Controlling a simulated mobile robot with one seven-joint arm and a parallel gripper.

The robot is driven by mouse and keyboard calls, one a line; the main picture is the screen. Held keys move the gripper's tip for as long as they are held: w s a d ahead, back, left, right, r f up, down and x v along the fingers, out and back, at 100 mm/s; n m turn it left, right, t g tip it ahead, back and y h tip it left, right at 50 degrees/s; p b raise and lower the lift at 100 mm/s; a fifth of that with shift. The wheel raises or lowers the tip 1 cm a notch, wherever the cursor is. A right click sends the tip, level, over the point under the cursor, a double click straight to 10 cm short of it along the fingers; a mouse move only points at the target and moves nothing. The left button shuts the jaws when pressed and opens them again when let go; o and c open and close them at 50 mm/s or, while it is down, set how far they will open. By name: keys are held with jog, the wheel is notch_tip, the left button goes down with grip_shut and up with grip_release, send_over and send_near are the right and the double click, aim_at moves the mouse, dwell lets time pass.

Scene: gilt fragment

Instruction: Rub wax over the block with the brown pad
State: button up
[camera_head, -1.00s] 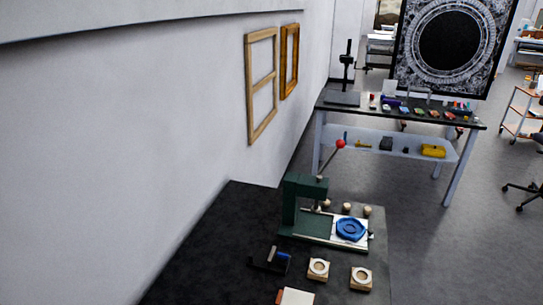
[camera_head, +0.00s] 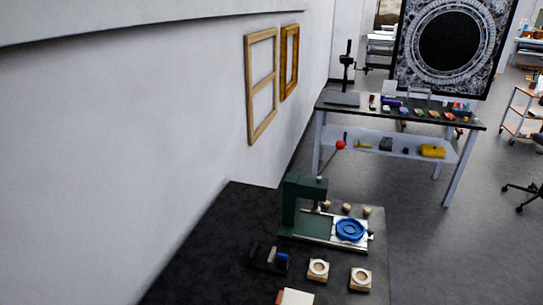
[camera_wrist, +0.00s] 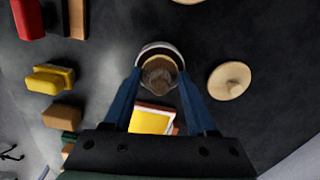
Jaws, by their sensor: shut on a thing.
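In the wrist view my gripper (camera_wrist: 160,76) has two blue fingers shut on a round brown thing (camera_wrist: 158,74), which looks like the brown pad. A pale, grey-rimmed round thing (camera_wrist: 158,46) shows around and behind it; I cannot tell whether they touch. A block (camera_wrist: 151,120) with a yellow-lit top and reddish side lies between the fingers, partly hidden by the gripper body. A white-topped block with a reddish side (camera_head: 295,298), probably the same one, is at the bottom of the head view. My gripper is not in the head view. Wax is not clearly recognisable.
In the wrist view, a wooden disc with a knob (camera_wrist: 230,80) lies right; yellow (camera_wrist: 50,80), red (camera_wrist: 27,18) and brown (camera_wrist: 62,117) pieces lie left. In the head view, a green press (camera_head: 305,210) and two wooden pieces with round recesses (camera_head: 318,270) stand on the dark table.

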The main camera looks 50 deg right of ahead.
jog(key=shift+s, duration=0.1)
notch_tip(320, 180, up, 7)
jog(key=p, duration=0.7)
dwell(1.0)
